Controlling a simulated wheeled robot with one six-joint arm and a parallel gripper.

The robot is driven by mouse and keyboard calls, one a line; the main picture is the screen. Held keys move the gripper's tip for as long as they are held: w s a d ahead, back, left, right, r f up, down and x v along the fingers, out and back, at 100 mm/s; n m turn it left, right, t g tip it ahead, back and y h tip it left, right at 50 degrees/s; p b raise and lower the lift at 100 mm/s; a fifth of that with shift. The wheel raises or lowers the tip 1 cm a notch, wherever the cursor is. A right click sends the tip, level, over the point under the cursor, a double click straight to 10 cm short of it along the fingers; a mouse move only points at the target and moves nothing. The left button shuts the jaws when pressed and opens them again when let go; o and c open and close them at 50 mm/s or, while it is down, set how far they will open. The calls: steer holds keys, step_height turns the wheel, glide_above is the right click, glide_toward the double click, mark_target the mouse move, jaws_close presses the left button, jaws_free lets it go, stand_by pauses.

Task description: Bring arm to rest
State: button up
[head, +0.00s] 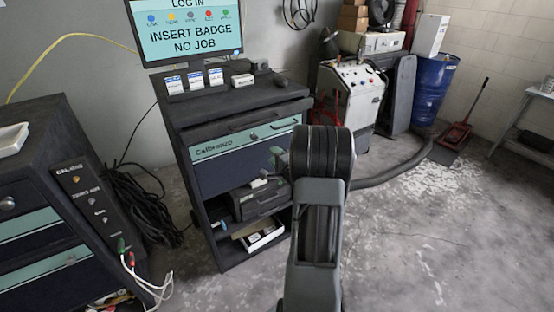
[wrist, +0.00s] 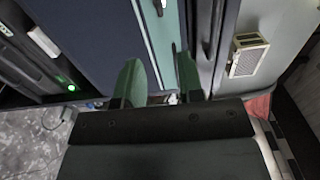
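My arm (head: 322,220) reaches forward from the bottom middle of the head view, towards the Calibranzo cabinet (head: 200,172). In that view the arm hides most of my gripper. In the wrist view my gripper (wrist: 160,78) shows two green fingers standing apart with nothing between them. Beyond them are a dark blue panel and a teal strip, apparently the cabinet's front. I cannot tell whether the fingers touch it.
A screen (head: 188,32) reading "INSERT BADGE NO JOB" stands on the cabinet. A dark drawer unit (head: 40,185) is at left, with black cables (head: 140,205) beside it. A white machine (head: 350,95) and blue drum (head: 432,90) stand behind. The floor at right is mostly clear.

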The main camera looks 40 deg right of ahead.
steer(key=shift+s, duration=0.5)
stand_by(0.3)
steer(key=s+d+f+n+g+h, duration=0.3)
steer(key=s+f+n+g, duration=0.1)
steer(key=f+g, duration=0.35)
steer(key=s+a+f+n+g, duration=0.1)
steer(key=s+a+n+g, duration=0.3)
steer(key=s+a+r+n+y, duration=0.2)
steer(key=s+a+r+n, duration=0.2)
steer(key=a, duration=0.5)
steer(key=s+a+r+n+g+y, duration=0.1)
steer(key=s+a+r+n, duration=0.2)
steer(key=a, duration=0.7)
steer(key=s+a+r+n+g+y, duration=0.1)
steer(key=s+a+r+n, duration=0.3)
steer(key=a, duration=0.6)
step_height(320, 180, up, 2)
steer(key=shift+s+r+n+y, duration=0.1)
steer(key=shift+s+n+y, duration=0.2)
steer(key=shift+n+y, duration=0.35)
steer(key=shift+s+d+m+g, duration=0.1)
steer(key=shift+m+g, duration=0.15)
